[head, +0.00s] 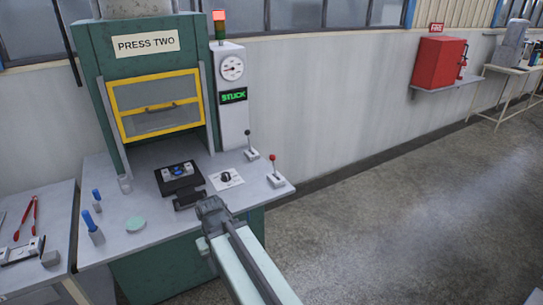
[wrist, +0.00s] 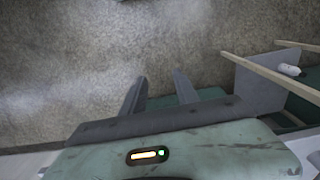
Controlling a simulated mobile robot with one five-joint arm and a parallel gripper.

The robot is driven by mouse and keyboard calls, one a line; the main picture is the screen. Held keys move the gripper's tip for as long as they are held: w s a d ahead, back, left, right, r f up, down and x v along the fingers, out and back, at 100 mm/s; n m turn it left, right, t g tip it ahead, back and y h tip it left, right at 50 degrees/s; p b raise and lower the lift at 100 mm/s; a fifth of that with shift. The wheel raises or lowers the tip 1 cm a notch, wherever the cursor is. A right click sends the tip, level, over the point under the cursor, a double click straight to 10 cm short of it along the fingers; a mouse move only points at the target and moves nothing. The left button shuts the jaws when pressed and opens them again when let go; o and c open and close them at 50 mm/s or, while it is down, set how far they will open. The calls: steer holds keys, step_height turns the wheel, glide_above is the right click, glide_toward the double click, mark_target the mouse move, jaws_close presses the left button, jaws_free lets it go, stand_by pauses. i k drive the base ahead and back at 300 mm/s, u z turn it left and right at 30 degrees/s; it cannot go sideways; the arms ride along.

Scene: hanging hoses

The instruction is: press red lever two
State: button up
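In the head view, the red-knobbed lever (head: 272,164) stands upright on a small white base at the front right corner of the bench under the "PRESS TWO" sign (head: 146,43). A black-knobbed lever (head: 249,142) stands behind it, to its left. My gripper (head: 208,206) is over the front part of the bench, left of the red lever and apart from it. In the wrist view, my gripper's two fingers (wrist: 160,80) are spread with nothing between them, with floor beyond. The red lever is not recognisable in the wrist view.
A black fixture (head: 180,178) and a white plate with a black knob (head: 226,178) lie near my gripper. Open floor (head: 370,230) lies to the right.

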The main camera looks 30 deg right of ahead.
mark_target(273, 157)
steer(key=u, duration=0.05)
steer(key=k, duration=0.5)
steer(key=u, duration=1.05)
steer(key=i, duration=0.7)
steer(key=z, duration=0.05)
